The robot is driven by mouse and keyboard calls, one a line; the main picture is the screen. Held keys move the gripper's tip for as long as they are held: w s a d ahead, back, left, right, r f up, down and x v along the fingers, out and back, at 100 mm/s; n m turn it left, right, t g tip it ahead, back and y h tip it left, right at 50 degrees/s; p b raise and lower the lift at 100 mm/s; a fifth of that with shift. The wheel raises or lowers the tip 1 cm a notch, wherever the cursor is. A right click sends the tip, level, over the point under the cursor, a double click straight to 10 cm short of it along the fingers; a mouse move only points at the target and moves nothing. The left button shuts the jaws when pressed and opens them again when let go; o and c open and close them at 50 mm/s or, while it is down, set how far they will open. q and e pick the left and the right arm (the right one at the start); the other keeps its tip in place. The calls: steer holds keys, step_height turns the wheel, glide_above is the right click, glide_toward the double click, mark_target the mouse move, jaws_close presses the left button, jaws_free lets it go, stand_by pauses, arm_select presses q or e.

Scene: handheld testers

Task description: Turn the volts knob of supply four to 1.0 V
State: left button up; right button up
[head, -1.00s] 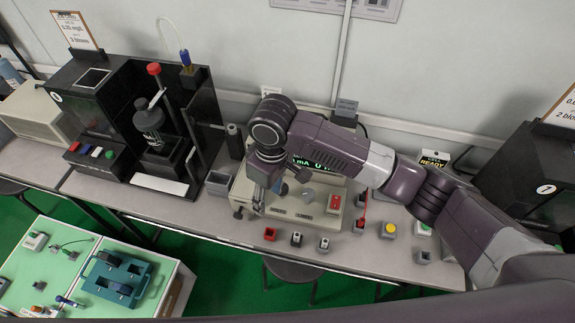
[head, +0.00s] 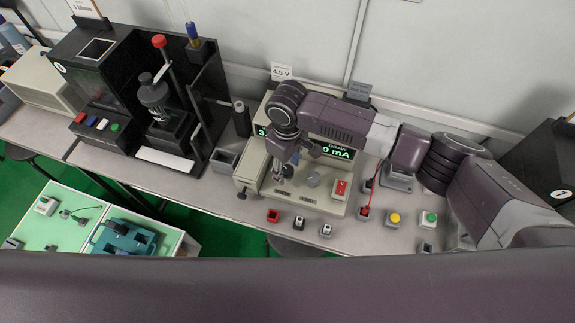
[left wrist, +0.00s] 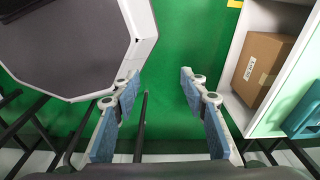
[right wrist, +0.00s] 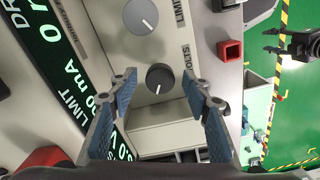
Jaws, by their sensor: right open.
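The supply (head: 333,199) is a beige bench unit on the grey bench in the head view, with a green-lit display (head: 341,152). The volts knob (right wrist: 160,78) is a round dark knob with a pale pointer mark, beside the printed word VOLTS in the right wrist view. My right gripper (right wrist: 159,84) is open, its blue-padded fingers on either side of the knob with gaps showing. In the head view my right wrist covers the volts knob. The voltage reading is mostly hidden. My left gripper (left wrist: 158,76) is open and empty, above green floor.
A grey limit knob (right wrist: 141,15) sits close to the volts knob. A red switch (head: 341,187) is on the panel's right. Several small colored blocks and buttons, including a yellow button (head: 393,218), lie along the bench front. A black tester (head: 91,90) stands left.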

steer(key=c, duration=1.1)
arm_select(q)
steer(key=shift+s+d, duration=0.25)
steer(key=shift+s, duration=0.65)
arm_select(e)
steer(key=shift+c, duration=0.2)
arm_select(q)
steer(key=shift+w, duration=0.15)
